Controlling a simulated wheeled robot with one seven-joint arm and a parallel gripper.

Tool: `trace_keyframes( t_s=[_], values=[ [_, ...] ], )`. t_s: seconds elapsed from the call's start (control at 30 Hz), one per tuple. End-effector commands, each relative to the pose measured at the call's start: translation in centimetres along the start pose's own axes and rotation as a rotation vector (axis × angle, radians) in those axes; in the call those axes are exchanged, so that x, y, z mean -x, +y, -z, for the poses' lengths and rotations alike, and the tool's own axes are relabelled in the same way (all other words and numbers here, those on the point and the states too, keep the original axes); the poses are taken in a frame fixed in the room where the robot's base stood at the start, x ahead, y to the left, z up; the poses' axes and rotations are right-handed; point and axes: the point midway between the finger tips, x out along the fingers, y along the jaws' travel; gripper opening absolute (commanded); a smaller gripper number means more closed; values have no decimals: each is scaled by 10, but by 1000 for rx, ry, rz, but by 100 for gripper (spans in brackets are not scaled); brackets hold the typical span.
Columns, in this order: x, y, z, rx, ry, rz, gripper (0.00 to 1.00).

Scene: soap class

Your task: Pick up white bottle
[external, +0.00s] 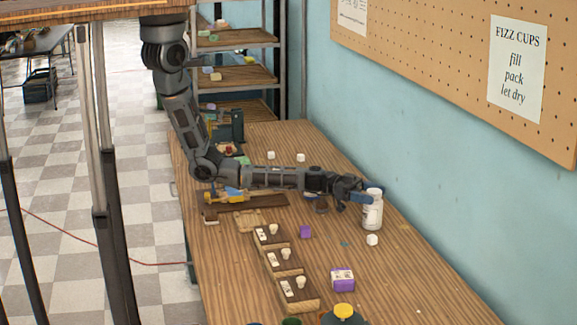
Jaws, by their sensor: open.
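The white bottle (372,212) stands upright on the wooden table near the wall side. It has a pale cap and a light label. My gripper (364,196) is at the bottle's upper left side, with its fingers open. One blue-grey finger overlaps the bottle's upper left edge in the picture. I cannot tell whether the fingers touch the bottle or stand around it.
The blue wall (420,150) bounds the table's right side.

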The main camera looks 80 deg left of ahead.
Motion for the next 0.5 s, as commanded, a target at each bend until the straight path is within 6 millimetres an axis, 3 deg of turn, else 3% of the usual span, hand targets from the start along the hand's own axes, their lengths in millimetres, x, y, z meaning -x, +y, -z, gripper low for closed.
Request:
trace_keyframes(
  t_s=[0.2,0.5],
  values=[
    [-24,1,-5,-2,-1,-3,80],
    [-30,1,0,1,0,0,80]
  ],
)
